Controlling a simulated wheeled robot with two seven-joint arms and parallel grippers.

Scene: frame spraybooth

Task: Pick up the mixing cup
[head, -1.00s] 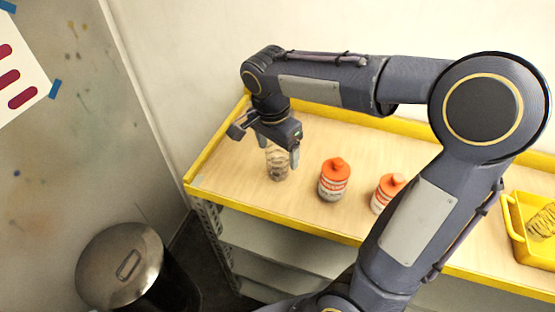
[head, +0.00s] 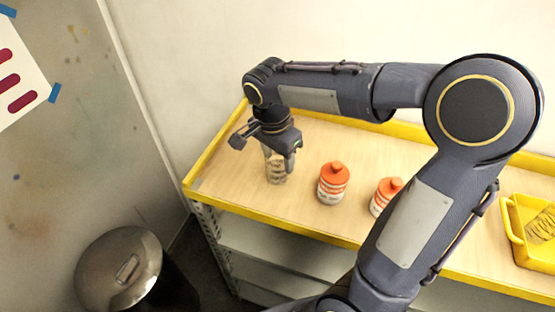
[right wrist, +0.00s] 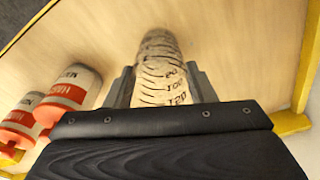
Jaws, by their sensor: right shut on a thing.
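The mixing cup (head: 276,172) is a clear cup with dark graduation marks, standing on the wooden top of the yellow-edged bench near its left end. In the right wrist view the cup (right wrist: 160,75) lies between the two fingers, and marks such as 100 and 120 are readable. My right gripper (head: 279,160) points down over the cup and is shut on it, with a finger on either side. In the right wrist view the gripper (right wrist: 163,88) covers the near end of the cup. My left gripper is not in view.
Two orange-capped bottles stand right of the cup, a nearer one (head: 333,184) and a farther one (head: 385,196). A yellow tray (head: 515,225) sits at the far right. The bench's raised yellow rim (head: 215,143) runs along the left. A lidded metal bin (head: 120,270) stands on the floor.

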